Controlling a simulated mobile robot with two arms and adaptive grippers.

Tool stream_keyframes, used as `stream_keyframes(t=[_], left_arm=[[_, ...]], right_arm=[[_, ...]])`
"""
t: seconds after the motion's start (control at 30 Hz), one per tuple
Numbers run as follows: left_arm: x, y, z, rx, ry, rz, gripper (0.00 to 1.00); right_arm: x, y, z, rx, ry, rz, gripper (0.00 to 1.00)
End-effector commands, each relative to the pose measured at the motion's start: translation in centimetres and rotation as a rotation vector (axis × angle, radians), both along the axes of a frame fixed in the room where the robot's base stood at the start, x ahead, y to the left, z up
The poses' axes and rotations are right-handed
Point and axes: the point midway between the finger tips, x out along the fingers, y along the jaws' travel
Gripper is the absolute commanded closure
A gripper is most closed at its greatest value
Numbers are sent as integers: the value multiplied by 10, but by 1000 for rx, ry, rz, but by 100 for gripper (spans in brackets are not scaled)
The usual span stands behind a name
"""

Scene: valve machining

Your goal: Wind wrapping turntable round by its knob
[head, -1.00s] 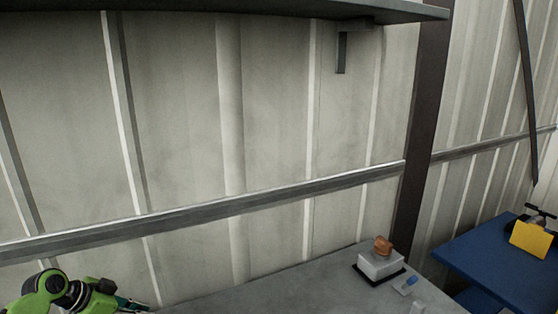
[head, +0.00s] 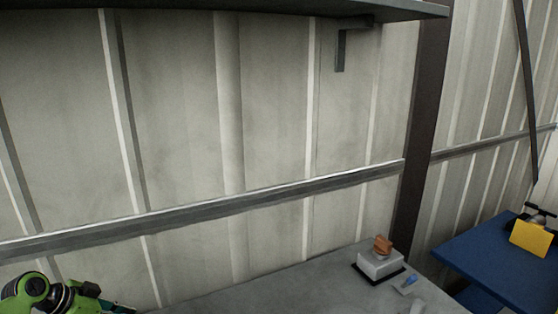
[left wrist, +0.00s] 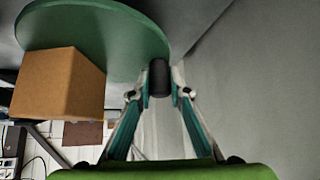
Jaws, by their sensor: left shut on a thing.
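The wrapping turntable is a green round disc (left wrist: 110,28) in the left wrist view. A brown box (left wrist: 60,85) sits on it at the left. The dark cylindrical knob (left wrist: 159,76) is at the disc's edge, between the two fingertips of my left gripper (left wrist: 159,92), which is shut on it. In the head view my left gripper (head: 118,307) shows only partly at the bottom left corner; the turntable and knob are out of that picture. My right gripper is in neither view.
A grey bench (head: 300,288) runs along the panelled wall. A pale block with an orange-brown piece on top (head: 380,264) stands at its right, near a small blue-tipped item (head: 408,282). A blue table (head: 495,255) stands farther right. A shelf (head: 220,8) hangs above.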

Motion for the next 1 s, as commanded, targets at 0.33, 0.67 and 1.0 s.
stream_keyframes(t=[0.33,0.67,1.0], left_arm=[[-7,8,-2,5,6,-1,100],[-17,15,-2,6,7,-1,100],[-25,20,-2,4,4,-1,100]], right_arm=[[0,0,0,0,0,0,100],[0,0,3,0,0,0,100],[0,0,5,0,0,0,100]])
